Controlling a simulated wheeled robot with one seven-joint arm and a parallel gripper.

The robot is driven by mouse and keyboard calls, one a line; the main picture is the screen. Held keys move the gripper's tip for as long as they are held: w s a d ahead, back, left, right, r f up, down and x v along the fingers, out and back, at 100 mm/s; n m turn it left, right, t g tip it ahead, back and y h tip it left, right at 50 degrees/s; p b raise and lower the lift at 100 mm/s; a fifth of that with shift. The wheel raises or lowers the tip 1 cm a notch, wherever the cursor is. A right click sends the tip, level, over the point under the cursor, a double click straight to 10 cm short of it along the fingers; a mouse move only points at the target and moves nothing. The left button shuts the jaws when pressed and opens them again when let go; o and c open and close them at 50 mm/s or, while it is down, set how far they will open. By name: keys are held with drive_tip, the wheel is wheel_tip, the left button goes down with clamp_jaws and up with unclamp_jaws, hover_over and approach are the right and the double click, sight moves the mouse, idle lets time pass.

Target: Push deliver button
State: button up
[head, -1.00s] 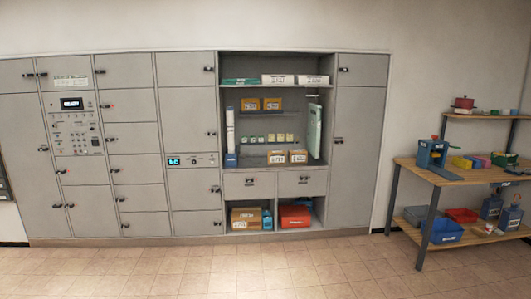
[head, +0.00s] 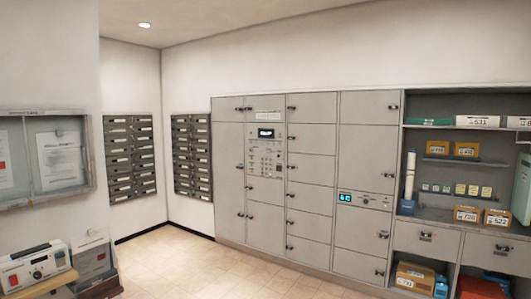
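A grey locker wall (head: 313,205) stands ahead, running from the middle to the right of the head view. Its control panel (head: 266,150) has a small lit screen (head: 266,133) with a keypad and several small buttons below. A second, smaller panel (head: 364,200) with a cyan-lit display (head: 345,197) and small controls sits on a locker column further right. At the lower left, a white device (head: 35,266) with a red button or light and a dark knob rests on a wooden surface. I cannot read which control is the deliver button. My gripper is not in view.
Dark mailbox racks (head: 130,158) hang in the left corner. A glass notice board (head: 45,155) is on the left wall. Open shelves with boxes (head: 466,149) are at the right. The tiled floor (head: 190,262) before the lockers is clear.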

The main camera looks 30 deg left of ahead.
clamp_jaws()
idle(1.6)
